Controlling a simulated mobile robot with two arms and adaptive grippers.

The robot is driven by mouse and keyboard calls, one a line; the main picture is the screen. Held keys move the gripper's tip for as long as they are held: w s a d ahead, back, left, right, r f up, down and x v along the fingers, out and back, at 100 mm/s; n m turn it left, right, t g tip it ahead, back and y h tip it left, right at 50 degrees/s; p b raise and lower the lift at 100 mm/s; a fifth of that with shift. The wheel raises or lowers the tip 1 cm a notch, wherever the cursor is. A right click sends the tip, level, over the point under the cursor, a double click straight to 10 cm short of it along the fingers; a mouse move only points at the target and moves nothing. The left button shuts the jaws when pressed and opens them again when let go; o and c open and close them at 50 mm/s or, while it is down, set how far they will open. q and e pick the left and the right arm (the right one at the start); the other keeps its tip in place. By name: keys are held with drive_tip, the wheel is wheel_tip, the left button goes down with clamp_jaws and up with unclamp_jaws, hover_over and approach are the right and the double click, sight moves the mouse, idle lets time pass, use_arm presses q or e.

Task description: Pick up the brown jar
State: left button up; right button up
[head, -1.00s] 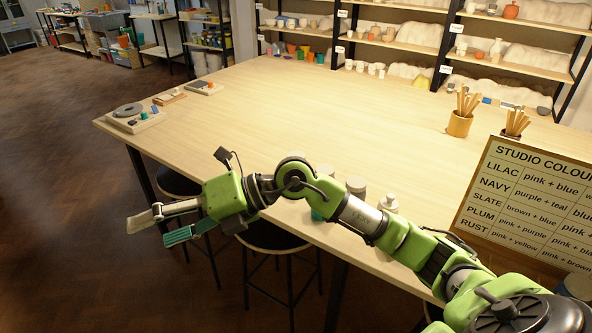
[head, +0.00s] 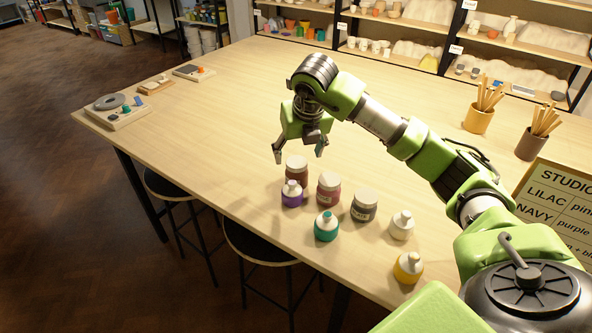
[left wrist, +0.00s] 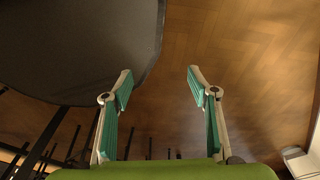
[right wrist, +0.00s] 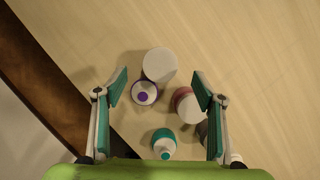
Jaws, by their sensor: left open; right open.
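The brown jar (head: 297,172) stands upright on the table with a pale lid, at the back left of a group of jars and bottles. In the right wrist view the lid of the brown jar (right wrist: 160,64) shows between and a little beyond the fingertips. My right gripper (head: 299,152) is open and points down just above and behind the brown jar, apparently not touching it. The right wrist view shows its spread fingers (right wrist: 160,84). My left gripper (left wrist: 160,80) is open and empty over the floor, beside a dark round stool seat.
A purple bottle (head: 292,194) stands close in front of the brown jar. A reddish jar (head: 328,188), a dark grey jar (head: 364,205), a teal bottle (head: 327,226), a white bottle (head: 401,225) and a yellow bottle (head: 408,268) stand nearby. The table's far middle is clear.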

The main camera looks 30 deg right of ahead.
sight(297, 163)
use_arm(q)
drive_tip(key=s+a+g, duration=0.1)
drive_tip(key=s+a, duration=0.2)
drive_tip(key=s, duration=0.4)
use_arm(e)
drive_tip(key=x, duration=0.4)
drive_tip(key=shift+s+f+p, duration=0.1)
drive_tip(key=shift+f+p, duration=0.1)
drive_tip(key=shift+p, duration=0.15)
drive_tip(key=p+x, duration=0.2)
drive_tip(key=x, duration=0.3)
drive_tip(key=shift+w+d+f, duration=0.1)
drive_tip(key=shift+w+f, duration=0.1)
drive_tip(key=shift+w, duration=0.05)
drive_tip(key=shift+w+f+p, duration=0.15)
drive_tip(key=shift+f+p, duration=0.1)
drive_tip(key=shift+p, duration=0.05)
drive_tip(key=c, duration=1.4)
use_arm(q)
drive_tip(key=w+r, duration=0.1)
drive_tip(key=w+d+r, duration=0.1)
drive_tip(key=w+r, duration=0.1)
drive_tip(key=shift+w+d+r, duration=0.2)
drive_tip(key=shift+w+d, duration=0.1)
drive_tip(key=shift+d, duration=0.05)
use_arm(e)
drive_tip(key=shift+c, duration=0.2)
